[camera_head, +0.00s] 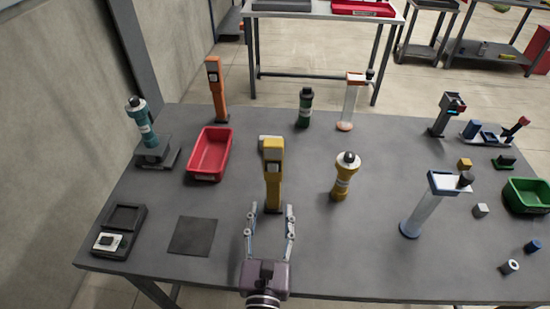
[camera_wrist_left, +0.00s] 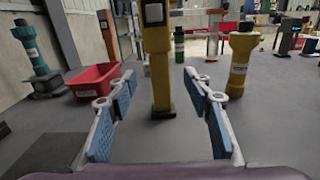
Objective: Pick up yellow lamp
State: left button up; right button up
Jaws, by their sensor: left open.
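A tall yellow lamp (camera_head: 273,172) with a boxy post and a dark base stands upright on the grey table, near the middle. In the left wrist view the yellow lamp (camera_wrist_left: 160,70) stands straight ahead, its top cut off by the frame. My left gripper (camera_head: 270,210) is open and empty, low over the table on the near side of the lamp. Its fingers (camera_wrist_left: 160,76) point at the lamp, one on each side of it in the picture. I cannot tell whether the tips reach past its post. My right gripper is not in view.
A yellow, dark-topped cylinder (camera_head: 342,183) stands right of the lamp. A red bin (camera_head: 209,155) lies left, and a dark flat square (camera_head: 193,236) front left. A clear-stemmed stand (camera_head: 417,210) is farther right.

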aim_at(273, 188)
pick_arm(q)
jog(key=shift+n, duration=0.3)
jog(key=w+p, duration=0.1)
jog(key=w, duration=0.1)
jog(key=w+p, duration=0.1)
jog(key=w, duration=0.1)
jog(key=shift+w+a+r, duration=0.1)
jog(key=shift+w+r, duration=0.1)
jog(key=shift+w, duration=0.1)
jog(key=shift+w+f+p, duration=0.15)
jog(key=shift+w+p, duration=0.3)
jog(key=shift+w, duration=0.65)
jog(key=shift+w+f, duration=0.1)
jog(key=shift+w, duration=0.15)
jog(key=c, duration=0.8)
jog(key=shift+c, duration=1.1)
grip_shut()
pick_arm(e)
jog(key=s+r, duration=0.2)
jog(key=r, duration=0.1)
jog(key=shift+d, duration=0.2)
